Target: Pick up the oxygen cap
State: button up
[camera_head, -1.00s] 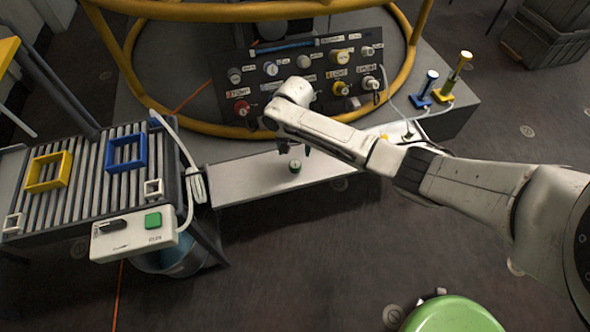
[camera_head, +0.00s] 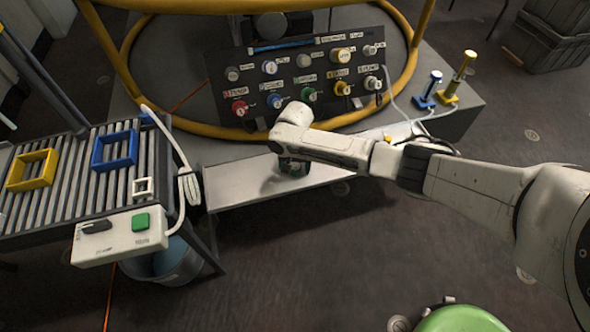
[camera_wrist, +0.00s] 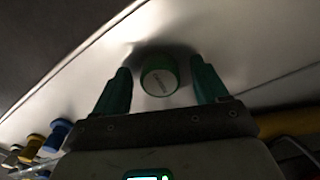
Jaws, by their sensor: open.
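In the wrist view my gripper (camera_wrist: 160,67) is open, with one dark green finger on each side of the cap and a visible gap on both sides. The lettering is too blurred to read. In the head view my gripper (camera_head: 293,167) is low over the shelf, and my wrist and fingers mostly hide the cap.
A dark panel with several labelled coloured knobs (camera_head: 309,95) stands behind the shelf, inside a yellow tube ring (camera_head: 190,131). A slatted rack (camera_head: 75,190) with a blue frame (camera_head: 115,150) and a yellow frame (camera_head: 32,170) is at left. Blue and yellow posts (camera_head: 428,88) stand at right.

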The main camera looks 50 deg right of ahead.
aim_at(297, 167)
jog(key=shift+c, duration=0.2)
jog(key=c, duration=1.1)
jog(key=shift+r, duration=0.45)
jog(key=r+p, duration=0.2)
jog(key=r, duration=0.1)
jog(key=shift+s+r+p, duration=0.25)
jog(key=shift+s+p, duration=0.1)
jog(key=shift+s, duration=0.05)
jog(key=s+d+r+p, duration=0.1)
jog(key=s+r+p, duration=0.1)
jog(key=s+r, duration=0.1)
jog(key=s+r+p, duration=0.2)
jog(key=s, duration=0.3)
jog(key=s+d+r+p, duration=0.1)
jog(key=s+r+p, duration=0.1)
jog(key=s, duration=0.3)
jog(key=shift+d+r, duration=0.3)
jog(key=shift+r, duration=0.55)
